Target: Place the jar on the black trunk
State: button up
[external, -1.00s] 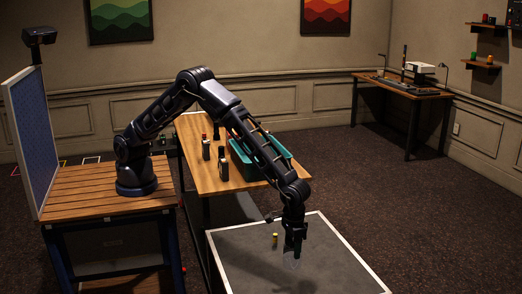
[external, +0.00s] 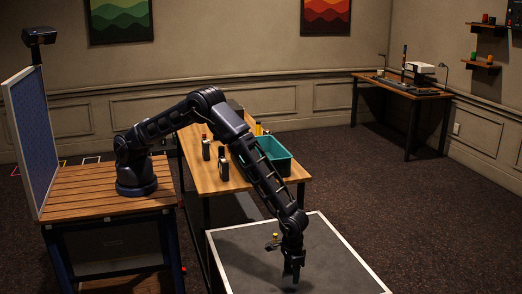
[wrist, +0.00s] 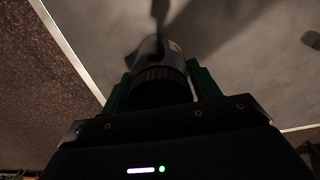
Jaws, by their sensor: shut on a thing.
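My gripper (external: 292,272) is over the grey, white-edged surface at the front. In the wrist view its green fingers (wrist: 160,92) are shut on a jar (wrist: 158,72) with a dark ridged lid and a paler body pointing away from me. In the external view the jar is too dark and small to make out. I cannot tell whether it touches the surface. A dark boxy thing (external: 235,107) shows partly behind my arm at the back of the wooden table; I cannot tell if it is the black trunk.
A small yellow-topped container (external: 275,236) stands on the grey surface (external: 243,258) beside my wrist. The wooden table (external: 205,178) holds a teal bin (external: 277,160) and several dark bottles (external: 222,168). A desk (external: 420,92) stands far right. The front of the grey surface is mostly clear.

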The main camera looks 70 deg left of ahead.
jog(key=shift+f, duration=0.1)
jog(key=o, duration=1.1)
jog(key=shift+c, duration=0.2)
notch_tip(320, 180, up, 12)
jog(key=shift+r, duration=0.15)
